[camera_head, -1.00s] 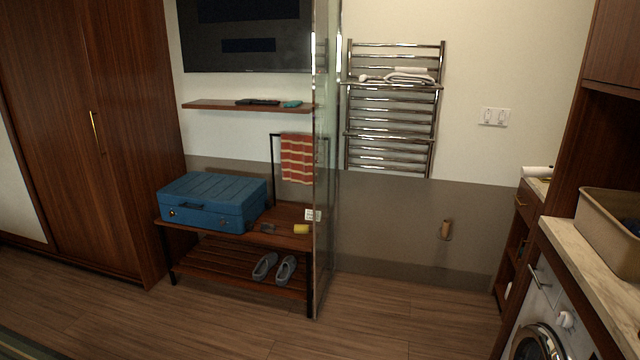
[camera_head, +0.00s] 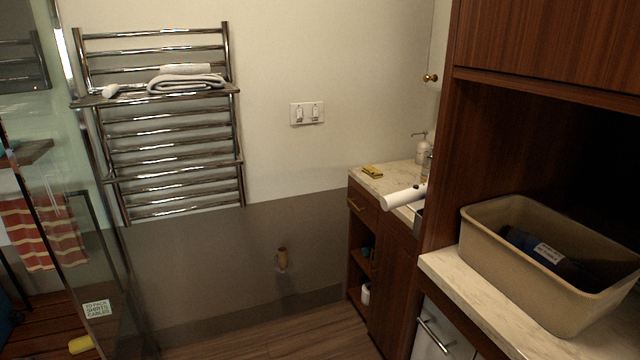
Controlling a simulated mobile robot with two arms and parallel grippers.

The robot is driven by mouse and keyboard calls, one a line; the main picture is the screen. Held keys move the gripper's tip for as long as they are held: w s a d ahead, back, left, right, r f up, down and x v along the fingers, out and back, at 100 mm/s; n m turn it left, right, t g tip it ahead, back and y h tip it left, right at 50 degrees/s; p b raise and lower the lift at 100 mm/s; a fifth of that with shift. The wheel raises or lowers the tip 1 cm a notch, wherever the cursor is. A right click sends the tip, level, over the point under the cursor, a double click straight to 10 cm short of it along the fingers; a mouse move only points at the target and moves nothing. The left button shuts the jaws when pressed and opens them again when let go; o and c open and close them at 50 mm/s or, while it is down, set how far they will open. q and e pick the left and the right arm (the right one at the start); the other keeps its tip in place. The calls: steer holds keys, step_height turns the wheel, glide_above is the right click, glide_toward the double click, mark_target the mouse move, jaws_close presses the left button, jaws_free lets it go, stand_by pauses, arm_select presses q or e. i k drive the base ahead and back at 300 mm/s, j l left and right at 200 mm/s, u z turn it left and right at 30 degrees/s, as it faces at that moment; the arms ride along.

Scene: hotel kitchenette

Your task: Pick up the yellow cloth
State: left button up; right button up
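A small yellow folded cloth (camera_head: 372,171) lies on the pale marble counter (camera_head: 400,178) in the middle right, near its back left corner. It looks flat, with a darker edge. Another small yellow item (camera_head: 81,344) lies on the wooden rack at the bottom left; I cannot tell what it is. Neither of my grippers shows in the head view.
A white roll (camera_head: 403,197) and a soap dispenser (camera_head: 422,149) are near the cloth. A tan bin (camera_head: 545,262) with a dark item inside stands on the nearer counter. A glass panel (camera_head: 75,200) stands at left. The wood floor (camera_head: 300,336) is clear ahead.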

mark_target(371, 171)
steer(key=i+l+z, duration=0.1)
steer(key=i, duration=0.45)
steer(key=u, duration=1.2)
steer(key=z, duration=1.45)
steer(key=i+j, duration=0.1)
steer(key=j, duration=0.5)
steer(key=i+u, duration=0.05)
